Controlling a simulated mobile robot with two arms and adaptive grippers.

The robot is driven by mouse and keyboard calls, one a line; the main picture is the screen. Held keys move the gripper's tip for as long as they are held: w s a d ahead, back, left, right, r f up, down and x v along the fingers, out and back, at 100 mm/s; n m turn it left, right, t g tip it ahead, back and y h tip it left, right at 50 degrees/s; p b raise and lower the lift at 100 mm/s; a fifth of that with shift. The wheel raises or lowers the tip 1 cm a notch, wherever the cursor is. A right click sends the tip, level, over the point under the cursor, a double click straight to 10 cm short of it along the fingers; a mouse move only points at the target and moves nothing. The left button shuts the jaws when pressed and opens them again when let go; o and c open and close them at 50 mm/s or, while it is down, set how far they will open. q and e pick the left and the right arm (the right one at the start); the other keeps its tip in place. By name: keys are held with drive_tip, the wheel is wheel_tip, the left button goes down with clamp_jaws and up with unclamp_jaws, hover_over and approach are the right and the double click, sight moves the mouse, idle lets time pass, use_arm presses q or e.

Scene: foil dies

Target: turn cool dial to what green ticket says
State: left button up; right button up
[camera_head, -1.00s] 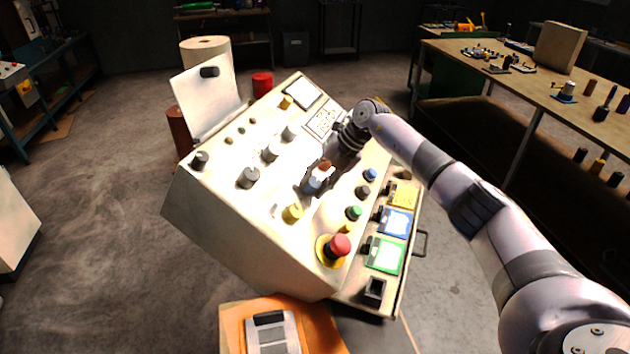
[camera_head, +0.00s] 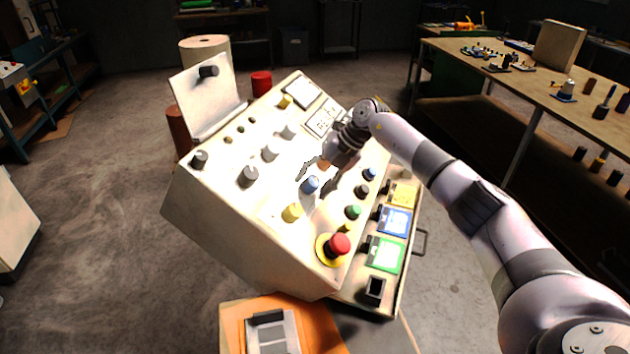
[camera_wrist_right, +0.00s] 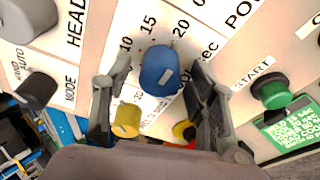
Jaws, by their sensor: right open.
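The blue dial (camera_head: 311,184) sits on the sloping panel and also shows in the right wrist view (camera_wrist_right: 160,68). Numbers 10, 15 and 20 are printed around it; its name is hidden, so I cannot confirm it is the cool dial. A pale mark shows on its face; I cannot tell which number it points to. The green ticket (camera_head: 385,254) is at the panel's lower right; its text is too small to read here. My right gripper (camera_head: 316,165) is open, its fingers apart on either side of the blue dial in the wrist view. My left gripper is not in view.
A yellow dial (camera_head: 292,212) and a red emergency button (camera_head: 338,245) are close below the blue dial. Grey dials (camera_head: 249,177) are to the left. A green button (camera_head: 354,212) and a blue ticket (camera_head: 395,221) are to the right.

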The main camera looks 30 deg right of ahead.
drive_tip(key=v, duration=1.2)
idle(0.4)
